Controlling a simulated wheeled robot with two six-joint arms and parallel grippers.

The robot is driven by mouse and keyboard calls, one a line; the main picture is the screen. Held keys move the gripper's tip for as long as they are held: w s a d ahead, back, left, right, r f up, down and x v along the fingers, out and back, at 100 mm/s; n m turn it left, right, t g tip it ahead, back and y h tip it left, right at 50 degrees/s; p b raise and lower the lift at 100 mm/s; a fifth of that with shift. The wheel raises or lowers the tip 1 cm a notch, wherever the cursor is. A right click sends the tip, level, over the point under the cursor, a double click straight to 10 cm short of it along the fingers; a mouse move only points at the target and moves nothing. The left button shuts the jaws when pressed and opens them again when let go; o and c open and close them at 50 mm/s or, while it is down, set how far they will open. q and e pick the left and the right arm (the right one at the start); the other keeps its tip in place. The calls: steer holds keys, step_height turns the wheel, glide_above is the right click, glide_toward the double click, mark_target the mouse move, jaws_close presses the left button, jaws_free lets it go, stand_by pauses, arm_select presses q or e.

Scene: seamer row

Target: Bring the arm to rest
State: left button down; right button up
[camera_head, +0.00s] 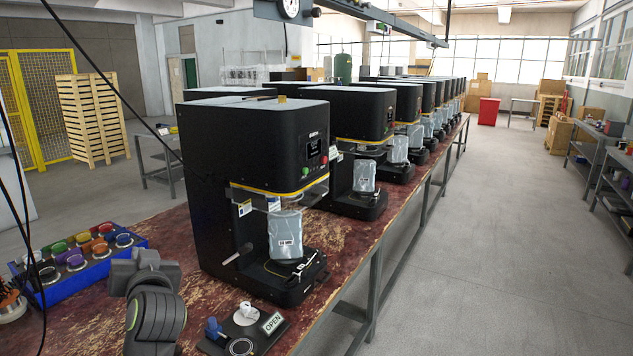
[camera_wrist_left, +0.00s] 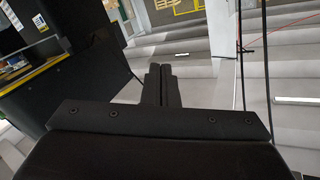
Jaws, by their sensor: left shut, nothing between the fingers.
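My left arm rises from the bottom edge in the head view, left of the nearest seaming machine (camera_head: 245,150). Its dark grey gripper (camera_head: 136,266) is at the upper end, in front of the blue rack in the picture. In the left wrist view the two black fingers of my left gripper (camera_wrist_left: 161,72) stand side by side, pressed together, with nothing between them. My right gripper is in neither view.
A blue rack (camera_head: 55,293) of coloured round parts sits on the worn red bench (camera_head: 170,232). A row of machines runs back. The aisle (camera_head: 480,250) at the right is clear.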

arm_select(q)
steer(key=s+a+f+m+g+h, duration=0.15)
steer(key=s+f, duration=0.25)
steer(key=f, duration=0.4)
steer(key=s+f+n+g+h, duration=0.1)
steer(key=s+f+g, duration=0.1)
steer(key=s+f, duration=0.4)
steer(key=s+d+f+m+g+h, duration=0.1)
steer(key=s+d+f+g+h, duration=0.1)
steer(key=s+f, duration=0.55)
steer(key=s+d+f+g+h, duration=0.1)
steer(key=s+f+g+h, duration=0.2)
steer(key=s, duration=0.8)
steer(key=s+d+f+m+g+h, duration=0.1)
steer(key=s+d+f+g, duration=0.1)
steer(key=s+f, duration=0.65)
step_height(320, 180, down, 24)
steer(key=s+a+r+g, duration=0.1)
steer(key=s+a+g, duration=0.1)
steer(key=s+d+f, duration=0.1)
steer(key=s+f, duration=1.4)
steer(key=f, duration=0.1)
steer(key=shift+d+f+g, duration=0.25)
steer(key=shift+d+g, duration=0.05)
steer(key=shift+g, duration=0.05)
steer(key=shift+s+h, duration=0.1)
steer(key=shift+h, duration=0.15)
